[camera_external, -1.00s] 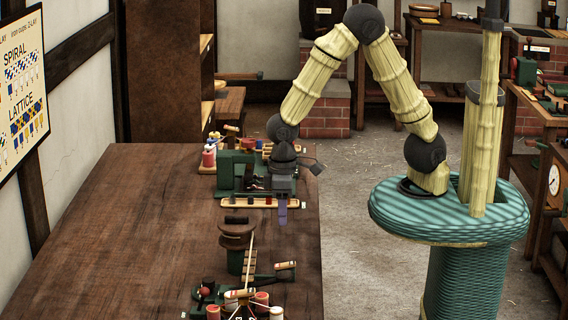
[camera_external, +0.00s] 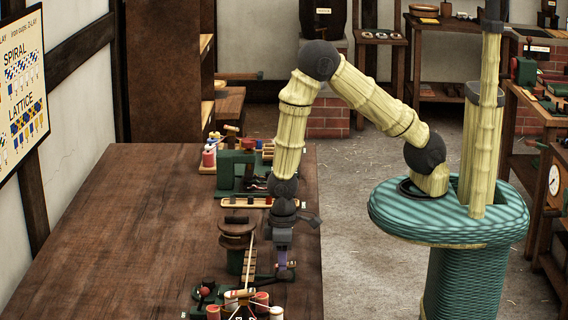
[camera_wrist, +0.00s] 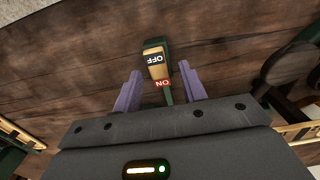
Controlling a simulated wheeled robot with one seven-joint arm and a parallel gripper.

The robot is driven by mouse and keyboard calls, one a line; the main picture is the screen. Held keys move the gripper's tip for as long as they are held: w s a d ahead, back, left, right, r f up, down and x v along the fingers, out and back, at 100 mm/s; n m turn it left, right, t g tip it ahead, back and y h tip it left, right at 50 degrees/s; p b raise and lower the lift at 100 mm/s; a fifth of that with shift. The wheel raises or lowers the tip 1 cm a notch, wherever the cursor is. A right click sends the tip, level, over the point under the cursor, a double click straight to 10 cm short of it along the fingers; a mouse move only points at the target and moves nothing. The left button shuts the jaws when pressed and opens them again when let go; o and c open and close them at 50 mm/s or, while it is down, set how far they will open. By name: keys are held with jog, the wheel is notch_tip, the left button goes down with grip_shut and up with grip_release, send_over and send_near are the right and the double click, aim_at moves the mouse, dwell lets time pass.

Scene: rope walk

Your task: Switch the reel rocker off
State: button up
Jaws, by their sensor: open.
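The reel rocker (camera_wrist: 152,52) is a small tan switch on a dark green base in the wrist view. It has a black OFF label at its far end and a red ON label at the end nearer me. Which end is pressed down I cannot tell. My gripper (camera_wrist: 160,75) is open, with one purple finger on each side of the rocker and a gap on both sides. In the external view my gripper (camera_external: 283,264) is low at the table's right edge and mostly hides the rocker.
The wooden table (camera_external: 130,230) is clear on its left. A round wooden-topped green post (camera_external: 237,233) stands just left of my gripper. A stand with red and white spools (camera_external: 240,304) is in front. A green machine (camera_external: 233,170) and a tray of coloured pieces (camera_external: 245,202) lie behind.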

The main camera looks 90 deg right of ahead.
grip_shut()
jog(key=shift+f+b, duration=0.1)
jog(key=shift+b, duration=0.25)
jog(key=shift+s+f+t+b, duration=0.1)
jog(key=shift+s+t+b, duration=0.15)
jog(key=shift+t+b, duration=0.8)
jog(key=shift+s+r+t+b, duration=0.15)
jog(key=shift+r+t+b, duration=0.1)
jog(key=shift+b, duration=0.35)
grip_release()
